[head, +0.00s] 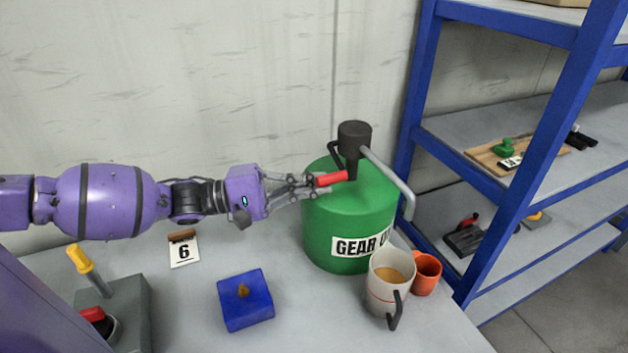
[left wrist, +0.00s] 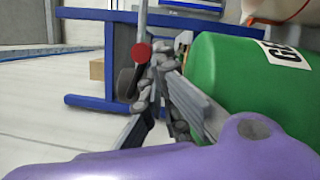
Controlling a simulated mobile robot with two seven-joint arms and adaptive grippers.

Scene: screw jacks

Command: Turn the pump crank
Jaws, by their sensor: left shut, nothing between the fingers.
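The green gear oil drum (head: 335,225) stands on the grey table, with a dark pump head (head: 354,139) and a bent grey spout on its top. The crank's red handle (head: 331,179) points left from the pump. My left gripper (head: 314,184) is at the handle's left end, its fingers shut with nothing between them. I cannot tell whether they touch the handle. In the left wrist view the fingers (left wrist: 160,85) are close to the round red end (left wrist: 141,53) of the handle, and the green drum (left wrist: 235,85) is at the right. My right gripper is not in view.
A mug of brown liquid (head: 386,287) and an orange cup (head: 426,274) stand before the drum. A blue block (head: 245,300), a number 6 card (head: 184,250) and a grey lever box (head: 125,305) are nearer left. A blue shelf (head: 555,140) is at the right.

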